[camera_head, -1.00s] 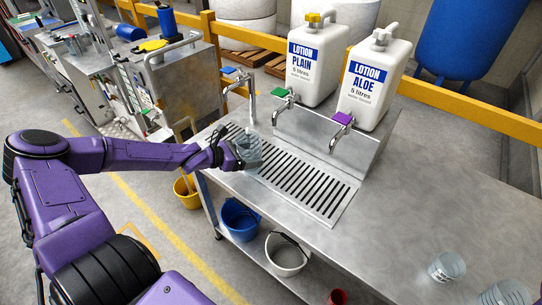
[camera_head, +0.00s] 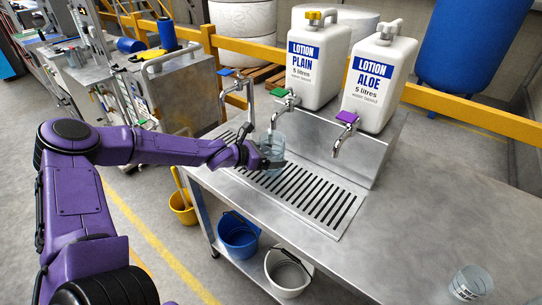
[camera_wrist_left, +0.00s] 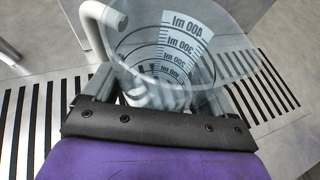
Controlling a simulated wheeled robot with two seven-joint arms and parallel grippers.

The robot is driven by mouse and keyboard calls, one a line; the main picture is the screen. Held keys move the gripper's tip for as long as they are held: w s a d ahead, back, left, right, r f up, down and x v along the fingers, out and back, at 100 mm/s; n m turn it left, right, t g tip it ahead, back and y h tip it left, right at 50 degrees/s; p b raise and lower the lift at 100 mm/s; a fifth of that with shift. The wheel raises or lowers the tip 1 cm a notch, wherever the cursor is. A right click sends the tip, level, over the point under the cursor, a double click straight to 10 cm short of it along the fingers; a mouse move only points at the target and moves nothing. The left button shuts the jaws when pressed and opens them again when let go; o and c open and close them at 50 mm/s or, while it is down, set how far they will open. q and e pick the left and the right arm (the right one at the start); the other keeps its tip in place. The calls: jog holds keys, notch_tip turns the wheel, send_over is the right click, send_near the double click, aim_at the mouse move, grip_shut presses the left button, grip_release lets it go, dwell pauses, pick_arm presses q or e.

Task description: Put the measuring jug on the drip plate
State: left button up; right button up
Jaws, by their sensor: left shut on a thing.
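The clear measuring jug (camera_head: 274,146) is held in my left gripper (camera_head: 262,156), near the green-topped tap of the plain lotion. In the left wrist view the jug (camera_wrist_left: 180,50) fills the space between the fingers, and its printed ml scale faces the camera. The left gripper is shut on it. The slotted drip plate (camera_head: 318,200) is set in the steel bench below, and its slots also show in the wrist view (camera_wrist_left: 30,115). I cannot tell whether the jug's base touches the plate. My right gripper is not in view.
The plain lotion (camera_head: 313,62) and aloe lotion (camera_head: 378,82) containers stand behind the taps (camera_head: 285,105). A bent spout (camera_head: 248,98) rises left of the jug. Another clear vessel (camera_head: 470,284) is at the bench's front right. The bench's right side is mostly clear.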

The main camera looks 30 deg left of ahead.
pick_arm(q)
jog(key=o, duration=1)
jog(key=shift+w+f, duration=0.1)
jog(key=shift+r+p, duration=0.25)
jog(key=shift+p, duration=0.05)
jog(key=p+v, duration=1)
jog(key=v, duration=0.2)
jog(key=shift+p, duration=0.35)
jog(key=shift+f, duration=0.1)
